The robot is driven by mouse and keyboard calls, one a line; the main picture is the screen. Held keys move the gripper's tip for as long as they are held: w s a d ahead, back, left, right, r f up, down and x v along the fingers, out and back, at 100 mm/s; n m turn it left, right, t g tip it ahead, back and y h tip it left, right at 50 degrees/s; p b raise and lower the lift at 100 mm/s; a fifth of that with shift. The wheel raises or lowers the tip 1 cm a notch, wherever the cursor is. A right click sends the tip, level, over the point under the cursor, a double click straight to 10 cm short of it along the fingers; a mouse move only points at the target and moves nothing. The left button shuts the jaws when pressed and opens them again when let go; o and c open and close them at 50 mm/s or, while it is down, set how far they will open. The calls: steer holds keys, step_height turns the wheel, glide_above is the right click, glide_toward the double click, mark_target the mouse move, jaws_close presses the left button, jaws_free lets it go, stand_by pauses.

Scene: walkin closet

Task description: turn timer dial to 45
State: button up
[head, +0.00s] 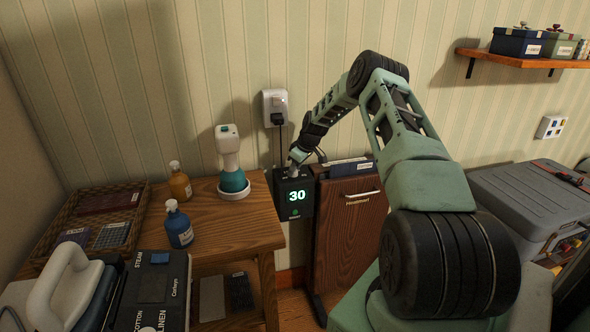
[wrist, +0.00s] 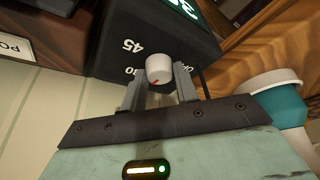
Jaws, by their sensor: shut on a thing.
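The timer (head: 295,197) is a dark box at the right end of the wooden table, and its green display reads 30. In the wrist view, the timer (wrist: 120,30) shows its dark face with 45 and, partly hidden, other marks. The white dial (wrist: 158,67) has a red mark on its lower side, towards my fingers. My gripper (wrist: 160,88) is shut on the dial, one finger on each side. In the head view my gripper (head: 297,157) is at the top of the timer, and the dial is hidden there.
A white and teal device (head: 232,180), a blue bottle (head: 179,228) and an amber bottle (head: 180,185) stand on the table (head: 240,225) left of the timer. A wall socket with a plug (head: 274,108) is above.

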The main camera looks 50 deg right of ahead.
steer(key=m+h+b, duration=0.1)
steer(key=m, duration=0.3)
steer(key=shift+a+m+h+b, duration=0.15)
steer(key=shift+m+h+b, duration=0.2)
steer(key=shift+m+h, duration=0.05)
steer(key=m+h, duration=0.1)
steer(key=m, duration=0.1)
steer(key=m+b, duration=0.1)
steer(key=m, duration=0.1)
steer(key=shift+w+a+h, duration=0.1)
steer(key=shift+a+h, duration=0.05)
steer(key=shift+h, duration=0.25)
steer(key=m+g, duration=0.1)
steer(key=m, duration=0.2)
steer(key=m+g+h, duration=0.1)
steer(key=m, duration=0.1)
steer(key=shift+w+m+b, duration=0.1)
steer(key=shift+m+b, duration=0.2)
steer(key=shift+m, duration=0.1)
steer(key=shift+m+g+h+b, duration=0.5)
steer(key=shift+m+g, duration=0.3)
steer(key=shift+m, duration=1.5)
steer(key=shift+a, duration=0.1)
steer(key=o, duration=1)
steer(key=shift+f, duration=0.1)
steer(key=shift+c, duration=0.2)
steer(key=shift+w, duration=0.1)
